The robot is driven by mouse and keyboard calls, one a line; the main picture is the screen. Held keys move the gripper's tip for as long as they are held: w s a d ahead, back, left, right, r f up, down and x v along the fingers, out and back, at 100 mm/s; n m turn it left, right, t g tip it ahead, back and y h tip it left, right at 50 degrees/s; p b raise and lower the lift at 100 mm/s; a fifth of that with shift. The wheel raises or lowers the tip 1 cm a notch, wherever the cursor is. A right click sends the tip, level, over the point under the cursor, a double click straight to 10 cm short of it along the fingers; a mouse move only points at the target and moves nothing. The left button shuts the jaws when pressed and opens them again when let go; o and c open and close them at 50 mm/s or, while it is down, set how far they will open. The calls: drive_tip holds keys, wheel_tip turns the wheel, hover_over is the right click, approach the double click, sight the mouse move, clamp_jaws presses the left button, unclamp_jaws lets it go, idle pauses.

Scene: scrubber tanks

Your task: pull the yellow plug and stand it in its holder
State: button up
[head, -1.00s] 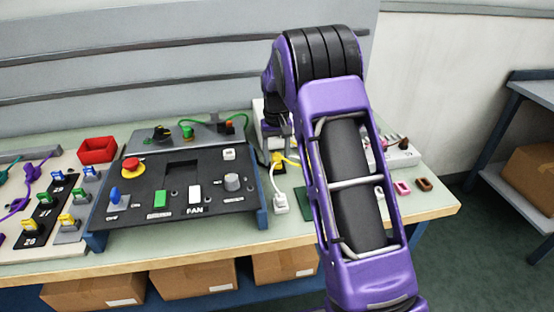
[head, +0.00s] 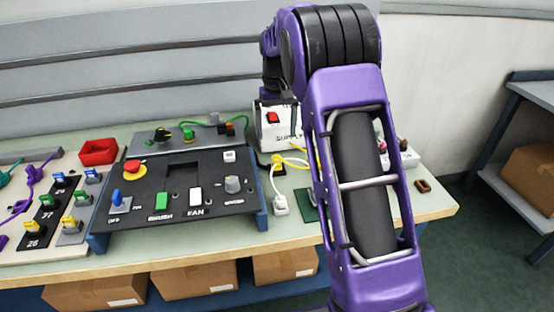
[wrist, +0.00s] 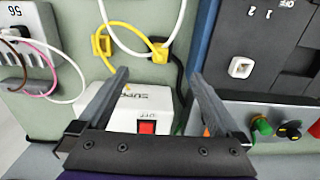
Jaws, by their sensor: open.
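Two yellow pieces show in the wrist view beyond my fingertips: one at the left (wrist: 101,46) and one nearer the middle (wrist: 160,52), beside a dark base. I cannot tell for sure which is the plug and which the holder. In the head view a yellow piece (head: 277,160) sits on a black base in front of the white supply box (head: 272,137). My gripper (wrist: 158,76) is open and empty, above the supply box, its fingers apart from both yellow pieces. In the head view it is mostly hidden by my arm.
The supply box has a red switch (wrist: 147,127). A black control panel (head: 180,218) stands left of it on the bench. A white block (head: 281,205) with a cable lies in front. A grey unit with white and pink cables (wrist: 20,62) is at the wrist view's left.

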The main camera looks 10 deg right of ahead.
wheel_tip(320, 180, up, 7)
hover_over(277, 157)
drive_tip(key=shift+w+r+p, duration=0.1)
drive_tip(key=shift+r+p, duration=0.1)
drive_tip(key=shift+p, duration=0.2)
drive_tip(key=shift+c, duration=0.9)
drive_tip(key=shift+f+p, duration=0.3)
drive_tip(key=shift+f, duration=0.15)
drive_tip(key=shift+c, duration=1.1)
wheel_tip(277, 157, down, 7)
drive_tip(key=shift+f+p, duration=0.1)
drive_tip(key=shift+p, duration=1.1)
drive_tip(key=shift+c, duration=1.1)
drive_tip(key=shift+f, duration=0.2)
drive_tip(key=shift+f+b, duration=2.95)
drive_tip(key=shift+f, duration=1.55)
